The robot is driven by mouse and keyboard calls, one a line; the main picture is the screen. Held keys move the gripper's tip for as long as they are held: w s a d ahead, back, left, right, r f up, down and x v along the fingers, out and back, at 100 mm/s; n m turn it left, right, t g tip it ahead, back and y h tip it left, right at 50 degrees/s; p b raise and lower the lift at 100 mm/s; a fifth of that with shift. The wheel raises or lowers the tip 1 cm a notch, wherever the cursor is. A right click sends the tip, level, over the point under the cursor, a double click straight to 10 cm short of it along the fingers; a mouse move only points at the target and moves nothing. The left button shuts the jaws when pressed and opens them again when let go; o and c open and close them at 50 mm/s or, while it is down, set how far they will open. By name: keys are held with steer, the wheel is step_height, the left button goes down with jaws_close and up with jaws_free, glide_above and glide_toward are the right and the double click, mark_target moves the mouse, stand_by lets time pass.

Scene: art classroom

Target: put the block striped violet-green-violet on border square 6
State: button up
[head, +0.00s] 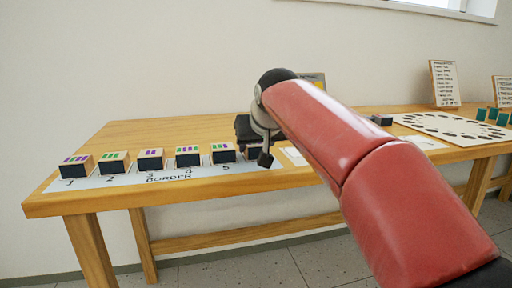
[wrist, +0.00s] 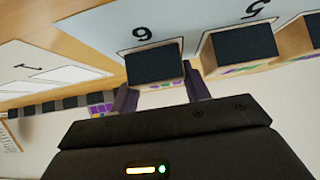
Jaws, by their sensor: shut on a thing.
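My gripper (wrist: 162,92) is shut on a wooden block (wrist: 155,66) with a dark front face. Violet and green marks show on its striped side, but the full stripe order is hard to read. The block is at border square 6, with the printed 6 just in front of its dark face. I cannot tell whether it touches the sheet. In the head view my gripper (head: 260,150) is over the right end of the white border strip (head: 125,182) and mostly hides the block. Blocks stand on squares 1 to 5, the nearest being the block on 5 (head: 223,153).
The block on square 5 (wrist: 245,48) stands close beside the held block. A dark block (head: 381,120) and a white board with a ring of dark spots (head: 440,124) lie to the right. Teal blocks (head: 492,115) and an upright sign (head: 444,84) stand farther right.

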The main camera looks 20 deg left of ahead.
steer(key=shift+f, duration=0.15)
steer(key=o, duration=0.7)
steer(key=shift+s+d+r, duration=0.15)
steer(key=shift+s+r, duration=0.05)
steer(key=shift+r, duration=0.3)
steer(key=p+v, duration=0.1)
steer(key=v, duration=1)
steer(key=shift+s, duration=0.15)
